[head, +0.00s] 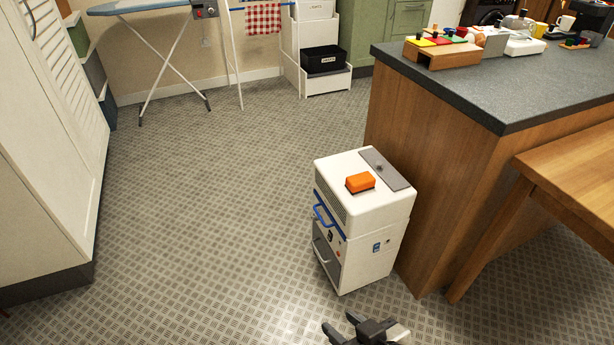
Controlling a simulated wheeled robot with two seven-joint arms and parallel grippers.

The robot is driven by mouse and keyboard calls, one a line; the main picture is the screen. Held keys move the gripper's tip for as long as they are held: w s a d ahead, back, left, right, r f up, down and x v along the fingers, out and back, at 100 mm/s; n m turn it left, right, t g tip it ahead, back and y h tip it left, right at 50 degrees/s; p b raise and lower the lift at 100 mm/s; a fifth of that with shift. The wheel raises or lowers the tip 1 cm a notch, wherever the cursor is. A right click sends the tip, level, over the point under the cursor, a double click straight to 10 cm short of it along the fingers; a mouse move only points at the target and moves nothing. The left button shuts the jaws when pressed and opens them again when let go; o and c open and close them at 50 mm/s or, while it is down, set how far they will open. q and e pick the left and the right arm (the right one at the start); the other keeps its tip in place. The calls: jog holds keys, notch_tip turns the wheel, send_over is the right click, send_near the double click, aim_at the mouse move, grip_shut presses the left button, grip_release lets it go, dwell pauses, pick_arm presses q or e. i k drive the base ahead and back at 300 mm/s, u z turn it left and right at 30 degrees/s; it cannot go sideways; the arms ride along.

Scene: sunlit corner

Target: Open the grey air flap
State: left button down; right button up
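A white box-shaped unit (375,245) stands on the floor against the wooden end of the counter. A grey panel (396,178), which looks like the air flap, lies flat along the right side of its top and has a small dark round spot on it. An orange sponge-like block (360,182) with a dark underside rests on the top, left of the panel. My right gripper (341,324) is at the bottom edge, below and in front of the unit, touching nothing. Its fingers are apart and empty. My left gripper is out of view.
The dark-topped counter (480,90) and a wooden table (580,170) close off the right. Patterned floor (200,220) is free to the left.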

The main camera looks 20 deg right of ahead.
aim_at(397, 182)
jog(key=z, duration=0.6)
jog(key=k, duration=0.25)
jog(key=u, duration=1.3)
jog(key=i, duration=2.4)
jog(key=z, duration=2)
jog(key=i, duration=1)
jog(key=z, duration=0.9)
